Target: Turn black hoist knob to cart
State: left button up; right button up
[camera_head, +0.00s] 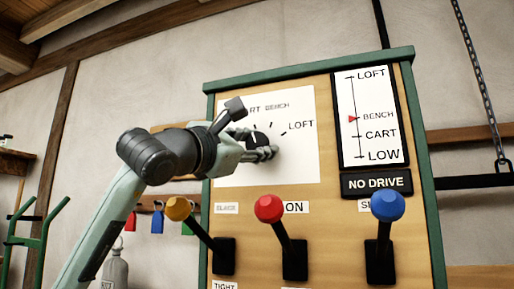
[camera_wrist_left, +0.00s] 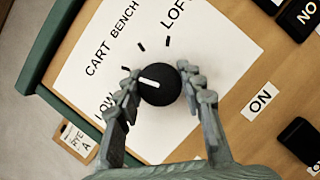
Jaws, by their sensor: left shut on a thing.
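The black hoist knob (camera_wrist_left: 162,85) sits on a white dial plate (camera_wrist_left: 75,82) labelled LOW, CART, BENCH and LOFT. My left gripper (camera_wrist_left: 160,82) is shut on the knob, one finger on each side, in the left wrist view. The knob's white line points left in that view, toward the CART and LOW side; a finger hides the scale marks there. In the head view my left gripper (camera_head: 254,146) covers much of the knob and dial. The height gauge (camera_head: 364,95) beside it has its red pointer at BENCH. My right gripper is not in view.
Below the dial stand a yellow-knobbed lever (camera_head: 178,208), a red-knobbed lever (camera_head: 269,208) and a blue-knobbed lever (camera_head: 387,204). A NO DRIVE sign (camera_head: 377,183) is under the gauge. A chain (camera_head: 480,80) hangs at right. A green hand truck (camera_head: 38,238) stands at left.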

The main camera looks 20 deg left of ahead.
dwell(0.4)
pick_arm(q)
jog(key=o, duration=1.1)
jog(key=shift+o, duration=0.2)
jog(key=v, duration=1.2)
jog(key=shift+f, duration=0.1)
